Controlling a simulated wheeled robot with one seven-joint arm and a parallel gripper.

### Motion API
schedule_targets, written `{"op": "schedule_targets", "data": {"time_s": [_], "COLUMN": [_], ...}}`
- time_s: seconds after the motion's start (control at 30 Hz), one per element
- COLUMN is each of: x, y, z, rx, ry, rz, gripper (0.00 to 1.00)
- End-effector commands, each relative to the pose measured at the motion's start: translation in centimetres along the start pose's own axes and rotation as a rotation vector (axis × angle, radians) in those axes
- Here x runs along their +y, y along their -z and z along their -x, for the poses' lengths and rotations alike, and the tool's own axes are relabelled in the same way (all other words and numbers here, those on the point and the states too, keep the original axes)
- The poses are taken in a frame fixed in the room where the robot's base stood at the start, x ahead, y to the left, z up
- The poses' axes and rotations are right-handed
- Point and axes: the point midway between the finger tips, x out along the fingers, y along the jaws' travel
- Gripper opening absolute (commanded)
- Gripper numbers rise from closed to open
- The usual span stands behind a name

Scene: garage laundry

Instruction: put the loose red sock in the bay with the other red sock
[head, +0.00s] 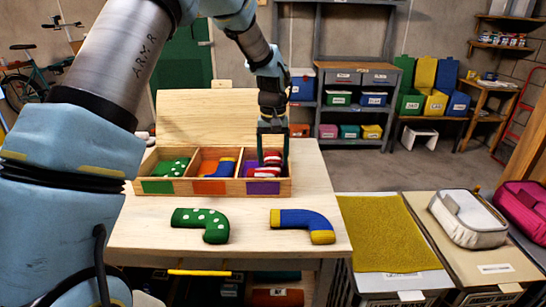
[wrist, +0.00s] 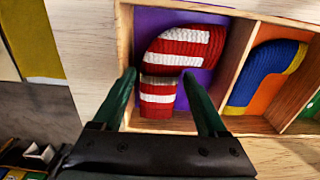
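The wooden box (head: 215,188) has three bays with green, orange and purple labels. Red-and-white striped sock fabric (head: 270,158) lies in the purple bay at the right; no red sock shows on the table. In the wrist view, a curved striped piece (wrist: 185,48) lies at the far end of the bay, and a shorter striped piece (wrist: 158,100) is nearer. A seam divides them, and they seem to be two socks overlapping. My gripper (head: 273,155) points down into this bay. Its fingers (wrist: 160,92) stand either side of the nearer piece, with gaps showing.
A green dotted sock (head: 205,223) and a blue sock with yellow ends (head: 303,223) lie on the table in front of the box. The green bay holds a green dotted sock (head: 172,167); the orange bay holds a blue one (head: 225,166). The box's raised lid (head: 195,115) stands behind.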

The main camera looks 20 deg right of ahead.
Motion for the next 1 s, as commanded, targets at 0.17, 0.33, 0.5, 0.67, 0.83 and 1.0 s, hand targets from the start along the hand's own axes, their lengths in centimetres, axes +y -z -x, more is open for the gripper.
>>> {"op": "schedule_targets", "data": {"time_s": [0.17, 0.33, 0.5, 0.67, 0.83, 1.0], "x": [0.0, 0.1, 0.1, 0.2, 0.1, 0.1], "y": [0.0, 0.0, 0.0, 0.1, 0.1, 0.1], "z": [0.0, 0.0, 0.8, 2.9, 6.6, 10.1], "rx": [0.0, 0.0, 0.001, 0.005, 0.005, 0.005], "ry": [0.0, -0.001, -0.002, -0.003, -0.002, -0.001], "rz": [0.0, 0.0, -0.001, -0.001, 0.0, 0.0], "gripper": [0.96, 0.96, 0.96, 0.96, 0.96, 0.96]}}
